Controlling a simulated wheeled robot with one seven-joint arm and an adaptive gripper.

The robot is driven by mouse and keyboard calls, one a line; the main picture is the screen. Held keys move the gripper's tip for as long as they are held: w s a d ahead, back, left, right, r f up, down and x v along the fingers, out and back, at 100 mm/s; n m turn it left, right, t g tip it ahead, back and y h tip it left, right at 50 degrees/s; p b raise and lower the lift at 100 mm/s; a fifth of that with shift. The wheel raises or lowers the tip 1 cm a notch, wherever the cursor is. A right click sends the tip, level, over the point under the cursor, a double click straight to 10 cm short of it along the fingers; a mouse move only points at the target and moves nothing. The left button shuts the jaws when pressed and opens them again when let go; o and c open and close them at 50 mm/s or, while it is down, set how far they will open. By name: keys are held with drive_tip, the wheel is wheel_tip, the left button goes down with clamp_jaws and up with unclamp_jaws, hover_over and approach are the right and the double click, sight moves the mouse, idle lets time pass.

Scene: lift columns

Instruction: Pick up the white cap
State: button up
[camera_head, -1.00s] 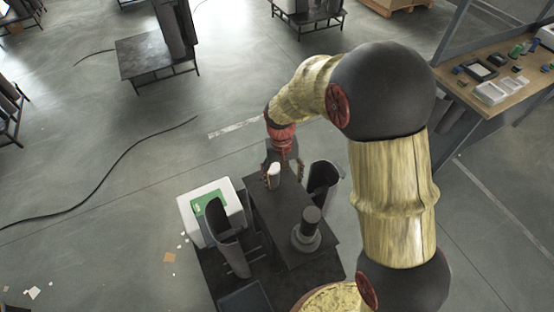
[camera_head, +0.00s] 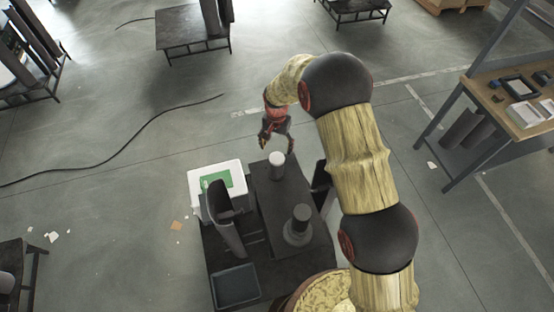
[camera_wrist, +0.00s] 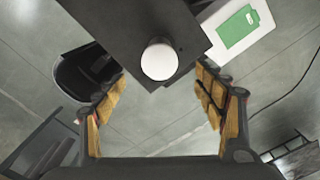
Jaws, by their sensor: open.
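The white cap (camera_head: 276,159) tops a small upright cylinder near the far end of a dark platform (camera_head: 272,205) in the head view. In the wrist view the cap (camera_wrist: 159,60) shows as a round white disc at the platform's corner, ahead of and between the fingers. My gripper (camera_head: 277,150) is open and empty, just beyond the cap in the head view. Its two padded fingers also show in the wrist view (camera_wrist: 163,110), spread wide and apart from the cap.
A dark curved holder (camera_head: 224,215) and a grey stepped cylinder (camera_head: 299,226) stand nearby. A workbench (camera_head: 525,118) is at the right. Open floor lies beyond the platform.

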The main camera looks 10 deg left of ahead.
sight(277, 158)
drive_tip(key=shift+d+f, duration=0.35)
drive_tip(key=shift+f, duration=0.5)
drive_tip(key=shift+a+f+p, duration=0.2)
drive_tip(key=shift+f+p, duration=0.3)
drive_tip(key=shift+f, duration=0.2)
drive_tip(key=shift+a+f+p, duration=0.1)
drive_tip(key=shift+f+p, duration=0.85)
drive_tip(key=shift+f, duration=1.35)
drive_tip(key=shift+c, duration=0.9)
drive_tip(key=c, duration=1.1)
